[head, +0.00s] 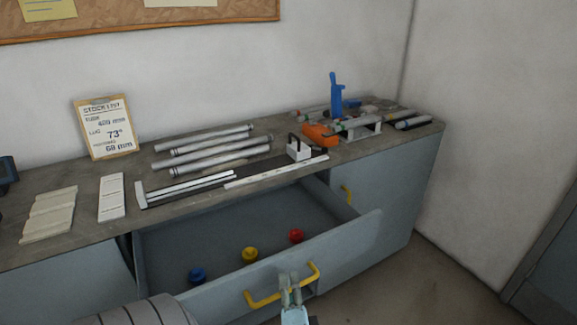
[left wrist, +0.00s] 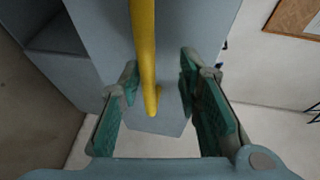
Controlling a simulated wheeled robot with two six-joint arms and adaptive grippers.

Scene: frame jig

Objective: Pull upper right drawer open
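A wide grey-blue drawer (head: 345,245) stands pulled out under the worktop, its inside visible from above. Its yellow bar handle (head: 283,287) is on the front panel. My left gripper (head: 290,287) is at this handle. In the left wrist view, the yellow handle (left wrist: 146,60) runs between the two green-padded fingers of my left gripper (left wrist: 158,88). The fingers are spread, with gaps to the handle on both sides. My right gripper is not in view.
The drawer holds a blue knob (head: 197,275), a yellow knob (head: 249,254) and a red knob (head: 296,235). Tubes (head: 210,147) and an orange tool (head: 320,135) lie on the worktop (head: 75,245). Floor at right is clear.

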